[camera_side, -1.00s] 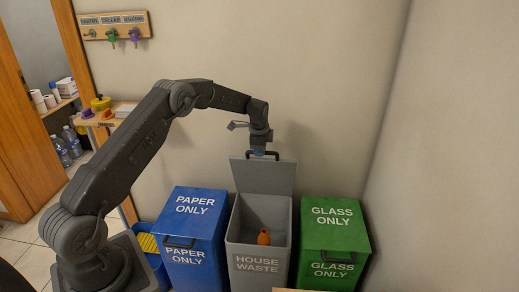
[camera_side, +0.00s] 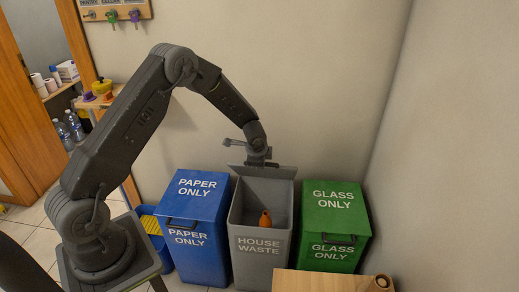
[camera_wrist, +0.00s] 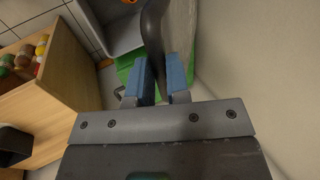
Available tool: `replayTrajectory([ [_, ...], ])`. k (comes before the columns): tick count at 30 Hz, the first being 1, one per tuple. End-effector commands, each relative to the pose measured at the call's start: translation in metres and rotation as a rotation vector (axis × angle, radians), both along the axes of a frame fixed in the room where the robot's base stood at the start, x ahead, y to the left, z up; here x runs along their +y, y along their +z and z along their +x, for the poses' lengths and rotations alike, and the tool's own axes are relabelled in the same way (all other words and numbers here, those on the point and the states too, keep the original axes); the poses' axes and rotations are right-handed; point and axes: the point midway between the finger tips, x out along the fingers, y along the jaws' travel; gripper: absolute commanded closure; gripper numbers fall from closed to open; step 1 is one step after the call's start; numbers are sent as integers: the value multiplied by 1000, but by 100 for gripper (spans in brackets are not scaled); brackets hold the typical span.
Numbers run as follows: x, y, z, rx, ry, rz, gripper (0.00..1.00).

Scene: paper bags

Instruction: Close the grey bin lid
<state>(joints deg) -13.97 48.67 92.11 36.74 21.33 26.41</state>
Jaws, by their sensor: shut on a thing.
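The grey bin (camera_side: 262,262), labelled HOUSE WASTE, stands between a blue bin and a green bin. Its grey lid (camera_side: 285,173) is still raised at the back edge and shows as a thin strip, nearly edge-on, so it looks tilted forward. The bin's mouth is open, and an orange item (camera_side: 265,219) shows inside. My gripper (camera_side: 258,161) is at the lid's upper edge. In the side view the gripper hides the handle.
The blue PAPER ONLY bin (camera_side: 190,215) is at left and the green GLASS ONLY bin (camera_side: 334,220) at right, both shut. A wooden surface (camera_side: 320,281) is in the front. The wall stands close behind. A wooden shelf with jars (camera_wrist: 25,62) shows in the wrist view.

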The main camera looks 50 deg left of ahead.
Motion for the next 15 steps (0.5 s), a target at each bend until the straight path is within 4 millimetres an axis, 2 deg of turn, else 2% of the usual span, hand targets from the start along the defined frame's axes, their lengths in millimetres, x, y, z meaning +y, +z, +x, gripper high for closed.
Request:
replayTrajectory([
  [6, -31, -40, -30, 10, -12, 0, 100],
  [15, -64, -107, -64, 13, -13, 0, 100],
])
